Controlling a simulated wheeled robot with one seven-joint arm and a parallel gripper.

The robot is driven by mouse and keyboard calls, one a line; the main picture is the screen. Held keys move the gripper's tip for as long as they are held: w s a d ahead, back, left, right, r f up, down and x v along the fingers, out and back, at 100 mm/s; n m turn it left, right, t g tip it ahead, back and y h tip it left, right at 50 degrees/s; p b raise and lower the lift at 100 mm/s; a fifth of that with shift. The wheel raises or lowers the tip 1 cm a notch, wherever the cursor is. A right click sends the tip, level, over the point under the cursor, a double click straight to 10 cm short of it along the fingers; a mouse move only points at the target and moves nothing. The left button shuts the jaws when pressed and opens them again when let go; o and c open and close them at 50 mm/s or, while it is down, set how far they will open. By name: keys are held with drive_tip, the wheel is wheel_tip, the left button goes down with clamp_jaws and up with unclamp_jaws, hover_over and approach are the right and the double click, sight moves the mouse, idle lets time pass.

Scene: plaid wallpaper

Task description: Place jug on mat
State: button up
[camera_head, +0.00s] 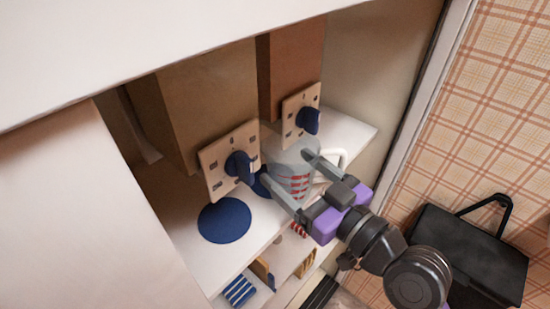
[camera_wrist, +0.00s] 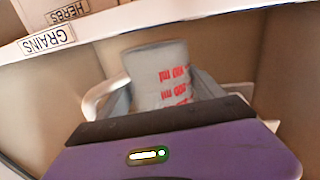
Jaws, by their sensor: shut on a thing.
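The jug (camera_head: 290,160) is pale grey and translucent with red measuring marks and a white handle. It stands roughly upright at the shelf's middle; in the wrist view the jug (camera_wrist: 160,75) fills the space between the fingers, its handle at left. My gripper (camera_head: 286,172) is shut on the jug, one finger on each side. A round dark blue mat (camera_head: 224,220) lies flat on the shelf, left of the jug and apart from it. A second blue patch (camera_head: 262,183) shows beside the jug, partly hidden by the finger. I cannot tell whether the jug's base touches the shelf.
Two beige panels with dark blue knobs, one left (camera_head: 229,160) and one right (camera_head: 301,115), stand just behind the jug. Tall brown boxes rise behind them. A lower shelf holds striped items (camera_head: 240,290). A black bag (camera_head: 465,255) is at right. Shelf right of the jug looks clear.

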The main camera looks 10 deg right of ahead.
sight(277, 158)
drive_tip(key=p+x, duration=0.1)
drive_tip(key=x, duration=0.4)
drive_tip(key=shift+w+r, duration=0.1)
drive_tip(key=shift+w+a+f, duration=0.1)
drive_tip(key=shift+w+f, duration=0.05)
drive_tip(key=shift+f, duration=0.7)
drive_tip(key=shift+f, duration=0.1)
drive_tip(key=o, duration=1.5)
drive_tip(key=shift+c, duration=0.2)
